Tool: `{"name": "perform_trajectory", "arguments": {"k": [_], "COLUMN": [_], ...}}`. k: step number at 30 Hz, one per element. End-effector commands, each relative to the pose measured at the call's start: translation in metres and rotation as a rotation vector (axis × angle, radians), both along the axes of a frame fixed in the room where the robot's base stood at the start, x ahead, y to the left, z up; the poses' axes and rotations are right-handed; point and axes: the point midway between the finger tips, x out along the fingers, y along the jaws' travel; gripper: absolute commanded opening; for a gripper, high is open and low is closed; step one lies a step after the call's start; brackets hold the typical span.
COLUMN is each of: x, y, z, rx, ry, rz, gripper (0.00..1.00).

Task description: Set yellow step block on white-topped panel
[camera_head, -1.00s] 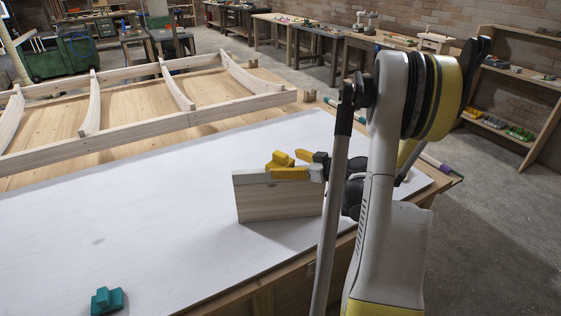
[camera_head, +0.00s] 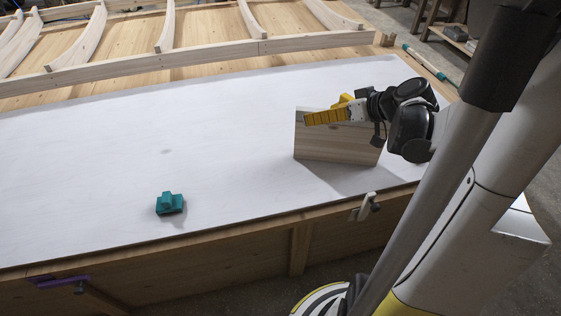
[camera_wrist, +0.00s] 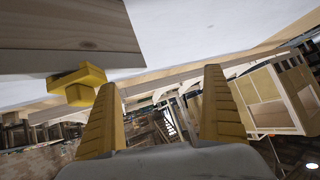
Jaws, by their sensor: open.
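The yellow step block (camera_head: 346,98) shows partly behind my gripper at the top of an upright pale wooden block (camera_head: 338,143). In the wrist view the yellow step block (camera_wrist: 79,84) is against the wooden block's edge (camera_wrist: 60,58), beside the left finger and outside the jaws. My gripper (camera_head: 312,117) is in front of the wooden block's top edge; its fingers (camera_wrist: 161,82) are spread with nothing between them. The broad white-topped panel (camera_head: 110,180) lies flat under the wooden block. The step block's lower part is hidden in the head view.
A teal step-shaped block (camera_head: 170,203) lies on the white top near the front edge. A clamp (camera_head: 366,206) and a purple clamp (camera_head: 60,281) sit on that edge. A wooden rib frame (camera_head: 200,55) stands behind.

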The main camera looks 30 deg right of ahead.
Motion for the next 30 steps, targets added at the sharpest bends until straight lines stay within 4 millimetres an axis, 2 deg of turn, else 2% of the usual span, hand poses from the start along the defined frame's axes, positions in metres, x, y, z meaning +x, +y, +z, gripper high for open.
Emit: {"name": "perform_trajectory", "arguments": {"k": [1,3,6,9,12,15,18,30], "x": [-0.003,-0.012,-0.036,-0.065,-0.092,-0.112,-0.123,-0.128], "y": [0.04,0.081,0.132,0.171,0.196,0.21,0.217,0.218], "z": [0.007,0.012,0.019,0.025,0.029,0.031,0.033,0.035], "rx": [-0.001,-0.012,-0.049,-0.102,-0.152,-0.19,-0.21,-0.22], "ry": [0.066,0.153,0.248,0.302,0.318,0.309,0.294,0.284], "rz": [0.014,0.004,-0.021,-0.052,-0.082,-0.105,-0.121,-0.134], "gripper": [0.98,0.98,0.98,0.98,0.98,0.98,0.98,0.98]}}
